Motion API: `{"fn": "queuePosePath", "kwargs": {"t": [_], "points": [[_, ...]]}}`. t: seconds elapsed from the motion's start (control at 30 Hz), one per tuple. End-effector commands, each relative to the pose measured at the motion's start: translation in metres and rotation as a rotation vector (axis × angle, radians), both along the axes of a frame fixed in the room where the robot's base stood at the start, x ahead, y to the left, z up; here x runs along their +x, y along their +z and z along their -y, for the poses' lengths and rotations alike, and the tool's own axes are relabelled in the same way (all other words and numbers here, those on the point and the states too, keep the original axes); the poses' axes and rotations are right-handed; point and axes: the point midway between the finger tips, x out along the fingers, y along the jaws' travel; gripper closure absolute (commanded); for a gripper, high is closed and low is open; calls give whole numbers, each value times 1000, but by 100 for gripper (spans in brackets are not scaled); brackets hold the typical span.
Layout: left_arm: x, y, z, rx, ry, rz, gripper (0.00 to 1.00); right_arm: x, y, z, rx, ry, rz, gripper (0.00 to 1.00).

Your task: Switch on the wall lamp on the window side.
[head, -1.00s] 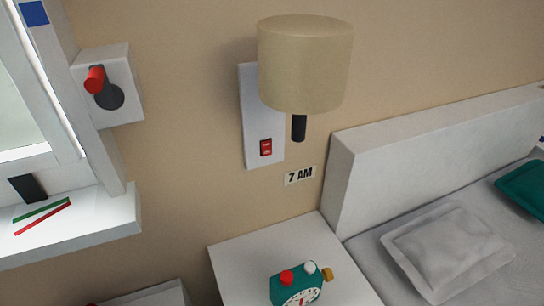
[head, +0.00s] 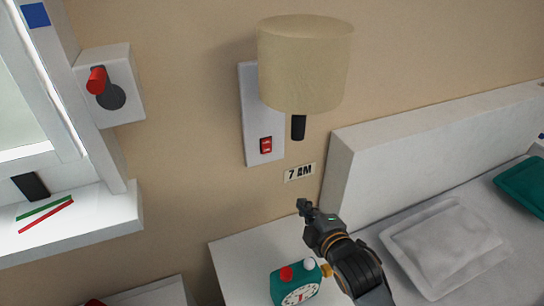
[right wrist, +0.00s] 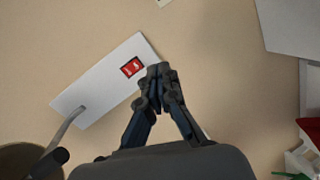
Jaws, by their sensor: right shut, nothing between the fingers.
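The wall lamp has a beige shade (head: 305,65) and a white back plate (head: 250,110) on the wall beside the window. A red rocker switch (head: 266,146) sits low on the plate. It also shows in the right wrist view (right wrist: 132,67), just up and left of the fingertips. My right gripper (head: 303,206) is shut and empty, below and to the right of the switch in the head view, apart from it. In the right wrist view its fingertips (right wrist: 157,70) meet in front of the plate's edge. My left gripper is not in view.
A white nightstand (head: 235,255) with a teal alarm clock (head: 297,283) stands below the lamp. A bed with a white headboard (head: 355,150) is at the right. A window sill (head: 100,222) and a wall box with a red lever (head: 96,80) are at the left.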

Motion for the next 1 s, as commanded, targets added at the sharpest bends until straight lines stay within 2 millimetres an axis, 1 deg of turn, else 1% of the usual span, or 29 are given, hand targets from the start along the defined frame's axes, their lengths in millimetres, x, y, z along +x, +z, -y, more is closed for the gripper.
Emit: {"fn": "queuePosePath", "kwargs": {"t": [0.03, 0.1, 0.2, 0.53, 0.67, 0.77, 1.0], "points": [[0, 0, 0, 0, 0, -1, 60, 12, 17, -9, -59, 41, 85, 100], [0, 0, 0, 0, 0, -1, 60, 21, 33, -18, -125, 83, 175, 100], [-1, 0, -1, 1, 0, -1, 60, 26, 45, -24, -174, 111, 241, 100], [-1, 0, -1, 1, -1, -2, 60, 27, 46, -26, -184, 116, 253, 100], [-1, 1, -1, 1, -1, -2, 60, 34, 46, -28, -183, 115, 252, 100], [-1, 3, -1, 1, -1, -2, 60, 46, 45, -33, -181, 114, 251, 100], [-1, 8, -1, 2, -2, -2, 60, 92, 40, -52, -180, 114, 251, 100]]}}
